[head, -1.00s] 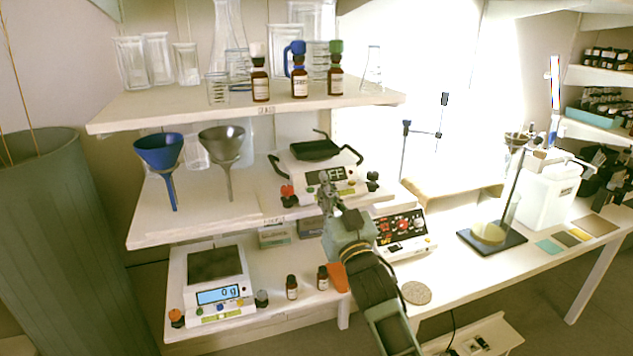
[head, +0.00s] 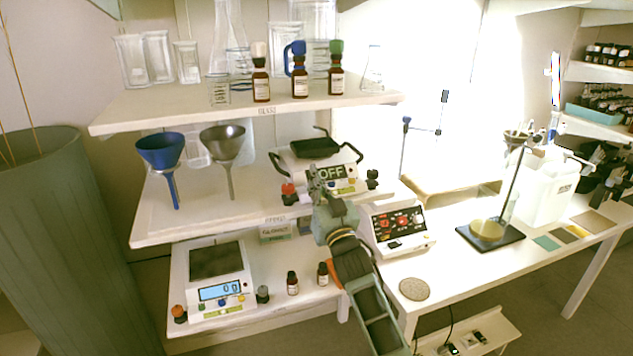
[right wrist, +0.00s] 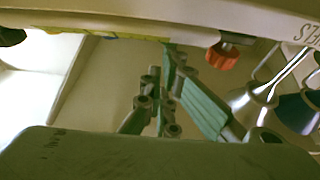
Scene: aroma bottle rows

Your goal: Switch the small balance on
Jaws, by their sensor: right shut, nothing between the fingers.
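A balance (head: 348,186) with a black pan and side handles stands on the middle shelf, its display (head: 331,172) reading OFF. I take it for the small balance. Red (head: 289,192) and dark (head: 372,178) knobs sit at its front corners. My right gripper (head: 316,178) is shut and empty, with its tip just in front of the balance's front panel, below the display. Whether it touches cannot be told. In the right wrist view the fingers (right wrist: 165,95) point toward the balance's underside and front edge, near the red knob (right wrist: 222,56). My left gripper is out of view.
A second balance (head: 219,292) on the lower shelf reads 0 g. Blue (head: 160,150) and grey (head: 222,142) funnels stand left on the middle shelf. Brown bottles (head: 299,84) stand on the shelf above. A device with red knobs (head: 400,230) is on the right bench.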

